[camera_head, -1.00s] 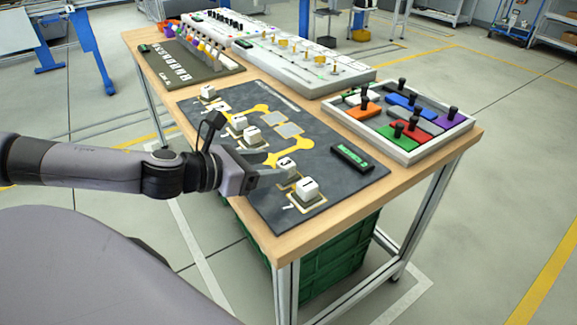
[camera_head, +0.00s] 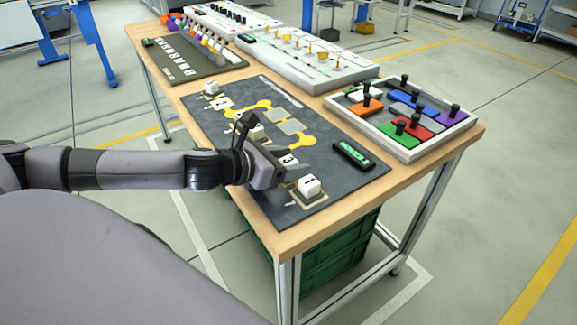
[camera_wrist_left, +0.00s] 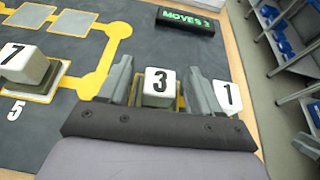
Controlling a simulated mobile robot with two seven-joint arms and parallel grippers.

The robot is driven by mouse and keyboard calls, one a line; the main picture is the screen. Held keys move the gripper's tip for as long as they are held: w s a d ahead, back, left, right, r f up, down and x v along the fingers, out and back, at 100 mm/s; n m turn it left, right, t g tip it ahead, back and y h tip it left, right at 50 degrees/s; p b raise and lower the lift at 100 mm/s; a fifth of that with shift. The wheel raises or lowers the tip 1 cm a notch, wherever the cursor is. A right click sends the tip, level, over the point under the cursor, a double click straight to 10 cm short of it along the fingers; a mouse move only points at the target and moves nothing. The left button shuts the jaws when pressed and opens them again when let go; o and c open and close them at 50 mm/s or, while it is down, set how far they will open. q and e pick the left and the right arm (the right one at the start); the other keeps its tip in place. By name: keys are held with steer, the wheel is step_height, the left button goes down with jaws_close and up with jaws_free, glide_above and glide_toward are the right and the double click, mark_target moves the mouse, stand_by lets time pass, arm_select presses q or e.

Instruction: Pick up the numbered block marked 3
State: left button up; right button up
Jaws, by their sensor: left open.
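The white block marked 3 (camera_wrist_left: 160,84) stands between the two open fingers of my left gripper (camera_wrist_left: 157,80) in the left wrist view. In the head view the block marked 3 (camera_head: 288,161) shows just beyond my left gripper (camera_head: 285,172), partly hidden by it. I cannot tell whether the fingers touch the block. The block marked 1 (camera_head: 309,185) sits to its right, and it also shows beside the right finger in the left wrist view (camera_wrist_left: 228,97). The block marked 7 (camera_wrist_left: 27,66) sits on a pad to the left. My right gripper is out of view.
The blocks stand on a dark board (camera_head: 345,190) with yellow paths and a green "MOVES" display (camera_head: 353,155). A tray of coloured knobbed pieces (camera_head: 440,150) stands right. Other panels stand at the back of the wooden table (camera_head: 400,195).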

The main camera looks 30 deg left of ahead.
arm_select(q)
steer(key=c, duration=1.1)
steer(key=shift+r, duration=0.1)
